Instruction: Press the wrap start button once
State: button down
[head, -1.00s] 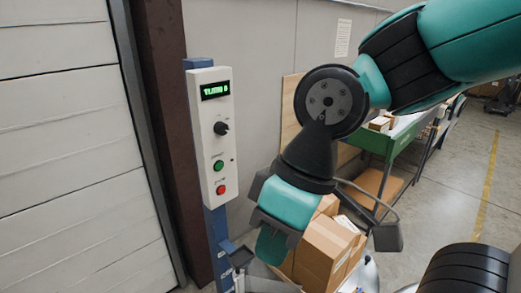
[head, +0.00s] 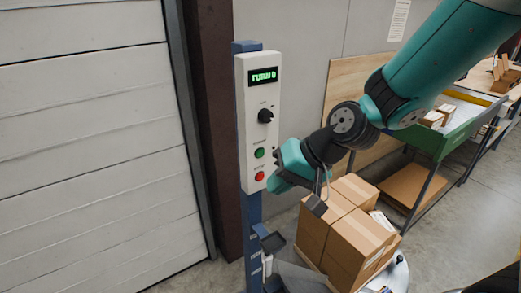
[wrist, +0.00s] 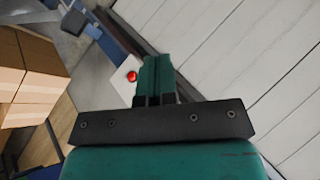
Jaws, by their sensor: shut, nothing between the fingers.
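The control box (head: 257,122) is a white panel on a blue post (head: 252,225). It carries a green-lit display (head: 263,76) reading roughly "TURN 0", a black knob (head: 265,116), a green button (head: 259,153) and a red button (head: 259,176). The button labels are too small to read. My gripper (head: 272,185) is shut and empty, just right of the panel's lower end, near the red button. In the wrist view my shut fingers (wrist: 155,75) point toward the panel, with the red button (wrist: 132,76) left of them. The green button is hidden there.
Stacked cartons (head: 350,235) stand on a round turntable (head: 395,275) below my arm. A green-framed workbench (head: 440,135) is behind at right. A ribbed white door (head: 95,130) and dark column (head: 213,120) stand left of the post.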

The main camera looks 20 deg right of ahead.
aim_at(261, 154)
jog(key=w+d+f+m+t, duration=0.3)
jog(key=w+d+f+m, duration=0.3)
jog(key=w, duration=0.2)
jog(key=shift+f+t+h+p, duration=0.25)
jog(key=shift+t+h+p, duration=0.05)
jog(key=shift+p, duration=0.15)
jog(key=w+a+p, duration=0.2)
jog(key=w, duration=0.6)
jog(key=shift+w+a, duration=0.15)
jog(key=shift+a, duration=0.25)
dwell(1.2)
jog(key=shift+w+a, duration=0.1)
jog(key=shift+w, duration=0.3)
